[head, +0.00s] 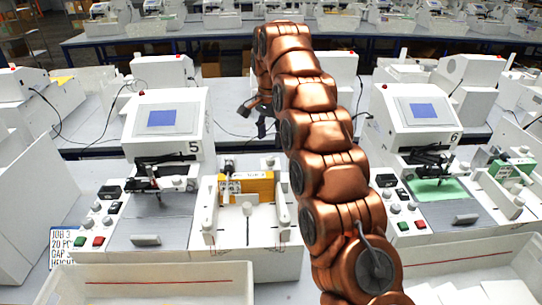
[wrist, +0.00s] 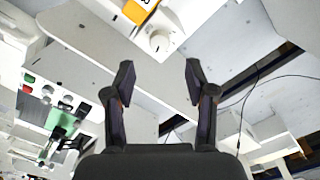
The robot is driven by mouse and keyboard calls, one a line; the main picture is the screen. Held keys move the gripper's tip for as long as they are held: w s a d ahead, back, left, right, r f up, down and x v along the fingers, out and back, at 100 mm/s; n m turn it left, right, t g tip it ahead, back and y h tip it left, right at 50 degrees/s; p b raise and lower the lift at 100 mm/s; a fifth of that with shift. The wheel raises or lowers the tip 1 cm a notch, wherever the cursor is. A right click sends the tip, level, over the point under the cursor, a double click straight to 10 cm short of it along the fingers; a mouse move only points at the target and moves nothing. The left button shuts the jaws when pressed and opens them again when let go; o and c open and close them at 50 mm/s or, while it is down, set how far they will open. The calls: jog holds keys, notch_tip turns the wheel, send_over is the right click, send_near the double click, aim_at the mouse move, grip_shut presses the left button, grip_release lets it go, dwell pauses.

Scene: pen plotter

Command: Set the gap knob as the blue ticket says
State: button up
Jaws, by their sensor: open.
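A ticket with blue lettering (head: 63,245) stands left of station 5. It reads "JOB 3", "20 PC", "GAP" and "HEIGHT"; the values are cut off or too small to read. Station 5 (head: 148,225) has several small knobs on its left panel (head: 97,207); I cannot read their labels. To its right is a white feeder unit (head: 262,235) with an orange-yellow block (head: 252,187). In the wrist view a round white knob (wrist: 159,41) sits beside an orange part (wrist: 139,9). My gripper (head: 255,117) is open and empty, apart from the knob, behind the feeder.
Station 6 (head: 430,200), with a green sheet (head: 438,190), stands to the right. White bins (head: 150,268) line the front edge. Loose black cables (head: 230,133) lie behind the feeder. My arm hides the space between the stations.

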aim_at(270, 158)
notch_tip(270, 158, down, 2)
jog(key=shift+s+f+b, duration=0.1)
jog(key=shift+f+b, duration=0.05)
jog(key=shift+b, duration=0.35)
jog(key=shift+f+p, duration=1.1)
jog(key=shift+f, duration=1.45)
grip_shut()
